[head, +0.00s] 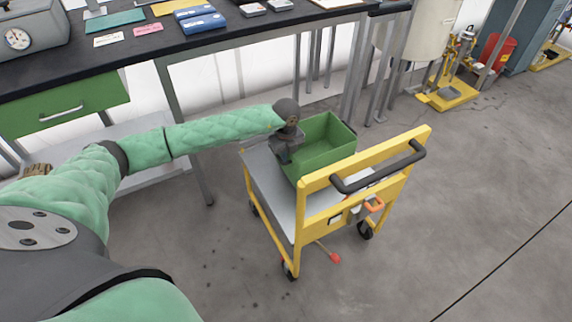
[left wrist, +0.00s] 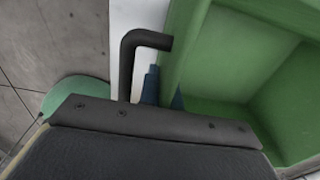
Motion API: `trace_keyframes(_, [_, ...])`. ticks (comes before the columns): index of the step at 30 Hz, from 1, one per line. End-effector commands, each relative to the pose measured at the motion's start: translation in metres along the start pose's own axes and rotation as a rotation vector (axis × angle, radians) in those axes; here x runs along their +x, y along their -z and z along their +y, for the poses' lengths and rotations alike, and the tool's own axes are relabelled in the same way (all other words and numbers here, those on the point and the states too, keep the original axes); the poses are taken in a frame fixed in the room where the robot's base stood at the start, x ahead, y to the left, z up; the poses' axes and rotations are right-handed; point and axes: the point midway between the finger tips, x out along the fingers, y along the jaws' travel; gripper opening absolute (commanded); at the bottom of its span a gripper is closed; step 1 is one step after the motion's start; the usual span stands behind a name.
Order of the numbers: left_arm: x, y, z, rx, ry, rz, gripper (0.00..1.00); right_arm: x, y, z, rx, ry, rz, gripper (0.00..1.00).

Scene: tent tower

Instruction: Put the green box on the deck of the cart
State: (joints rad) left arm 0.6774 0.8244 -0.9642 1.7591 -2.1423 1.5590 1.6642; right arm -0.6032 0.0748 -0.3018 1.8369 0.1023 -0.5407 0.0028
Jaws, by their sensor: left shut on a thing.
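The green box (head: 322,147) is an open-topped bin over the grey deck (head: 262,172) of the yellow cart (head: 366,172) in the head view. I cannot tell whether its bottom touches the deck. My left gripper (head: 285,152) is shut on the box's left wall, with the box upright. In the left wrist view the fingertips (left wrist: 164,92) straddle the rim of the green box (left wrist: 228,55), which looks empty inside. The cart's push handle (head: 378,172) is on its near right side. My right gripper is not in view.
A black-topped workbench (head: 130,55) with binders (head: 200,19) and a gauge box (head: 30,25) stands behind and left. A red bucket (head: 497,48) and yellow-based stand (head: 447,92) are at the back right. The floor right of the cart is clear.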

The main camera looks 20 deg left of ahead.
Motion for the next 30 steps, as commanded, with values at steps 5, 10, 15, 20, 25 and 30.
trace_keyframes(5, [0.003,-0.004,-0.001,0.001,0.003,0.0,0.0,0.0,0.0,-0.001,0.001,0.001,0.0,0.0])
trace_keyframes(10, [0.019,-0.004,-0.001,-0.001,0.002,0.0,0.0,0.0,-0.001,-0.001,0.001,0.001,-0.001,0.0])
trace_keyframes(15, [0.039,-0.004,-0.001,0.0,0.003,0.0,0.0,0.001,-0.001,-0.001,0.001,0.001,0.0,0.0])
trace_keyframes(20, [0.041,-0.004,-0.001,0.0,0.004,-0.001,0.0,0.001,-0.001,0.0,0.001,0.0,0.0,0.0])
trace_keyframes(25, [0.042,-0.004,-0.001,0.0,0.003,0.0,0.0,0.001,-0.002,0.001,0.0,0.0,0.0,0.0])
trace_keyframes(30, [0.044,-0.003,0.0,0.0,0.001,0.0,0.21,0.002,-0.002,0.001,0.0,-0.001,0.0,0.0])
